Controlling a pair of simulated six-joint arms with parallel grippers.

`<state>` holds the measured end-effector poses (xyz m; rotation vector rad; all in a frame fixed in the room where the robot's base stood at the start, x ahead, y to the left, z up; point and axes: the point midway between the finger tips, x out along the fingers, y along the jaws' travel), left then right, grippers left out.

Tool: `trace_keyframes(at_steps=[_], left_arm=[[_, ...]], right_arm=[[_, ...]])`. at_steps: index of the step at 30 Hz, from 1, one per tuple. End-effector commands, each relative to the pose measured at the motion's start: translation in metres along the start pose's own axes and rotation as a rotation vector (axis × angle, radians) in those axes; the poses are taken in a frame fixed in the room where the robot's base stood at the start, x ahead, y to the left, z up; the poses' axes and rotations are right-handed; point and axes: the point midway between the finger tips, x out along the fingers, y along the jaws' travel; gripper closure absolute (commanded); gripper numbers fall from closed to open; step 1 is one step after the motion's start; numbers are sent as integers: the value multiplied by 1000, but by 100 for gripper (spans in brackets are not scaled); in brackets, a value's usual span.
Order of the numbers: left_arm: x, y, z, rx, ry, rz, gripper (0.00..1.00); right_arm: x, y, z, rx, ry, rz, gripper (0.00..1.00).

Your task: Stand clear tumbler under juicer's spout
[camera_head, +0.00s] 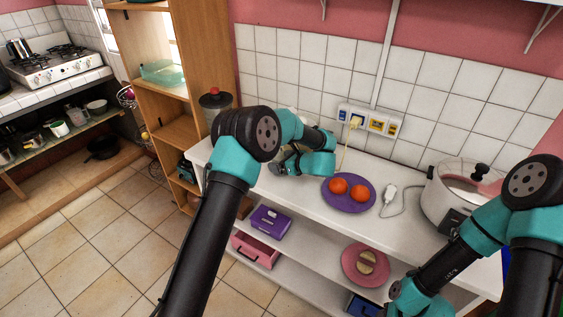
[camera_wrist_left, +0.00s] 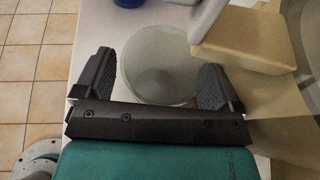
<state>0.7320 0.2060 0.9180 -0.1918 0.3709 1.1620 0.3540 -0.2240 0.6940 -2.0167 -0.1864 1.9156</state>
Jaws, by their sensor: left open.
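The clear tumbler (camera_wrist_left: 160,75) shows from above in the left wrist view, a round see-through shape on the white surface. My left gripper (camera_wrist_left: 156,66) is open, with one finger on each side of the tumbler; I cannot tell whether they touch it. A pale part with a narrow projection (camera_wrist_left: 208,20), seemingly the juicer and its spout, is at the tumbler's upper right. In the head view my left gripper (camera_head: 283,166) is low over the counter's left end, and my arm hides the tumbler and most of the juicer.
A purple plate (camera_head: 349,204) with two oranges lies on the white counter right of my left gripper. A white cooker (camera_head: 446,204) stands at the right end. A dark-lidded jar (camera_head: 216,98) is at the back left. The shelf below holds a pink plate (camera_head: 352,276) and a purple box (camera_head: 271,221).

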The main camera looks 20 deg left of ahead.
Motion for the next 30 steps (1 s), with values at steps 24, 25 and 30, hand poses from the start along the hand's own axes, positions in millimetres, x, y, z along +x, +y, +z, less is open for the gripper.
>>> trace_keyframes(at_steps=[24,25,30], left_arm=[[-93,0,0,1,-1,-3,9],[-99,-1,0,0,-1,-4,9],[-132,0,0,0,0,-3,9]], right_arm=[[0,0,0,0,0,0,57],[0,0,0,0,0,0,57],[0,0,0,0,0,0,57]])
